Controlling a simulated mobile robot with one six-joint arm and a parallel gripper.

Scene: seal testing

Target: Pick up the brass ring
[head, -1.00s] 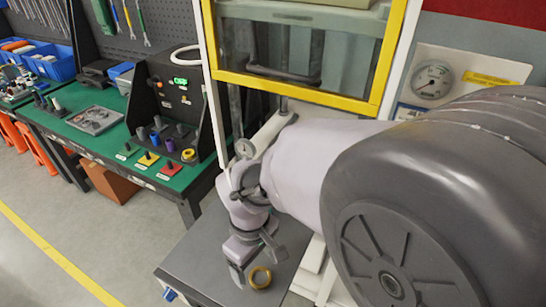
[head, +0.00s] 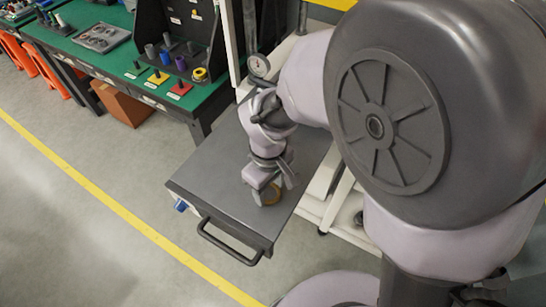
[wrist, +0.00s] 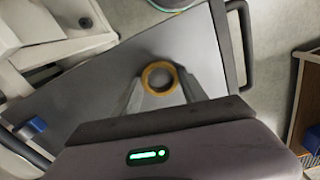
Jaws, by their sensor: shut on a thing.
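The brass ring (head: 271,194) is at my gripper's fingertips, over the grey top of a low cabinet (head: 215,180). My gripper (head: 268,195) points down and is shut on the ring. In the wrist view the ring (wrist: 159,77) sits between the two finger ends of my gripper (wrist: 160,88), its round opening facing the camera. I cannot tell whether the ring still touches the cabinet top. Part of the ring is hidden by the fingers in the head view.
A green workbench (head: 60,45) with coloured stands and a tray (head: 103,37) is at the upper left. A pressure gauge (head: 259,66) stands behind my arm. Open floor lies left.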

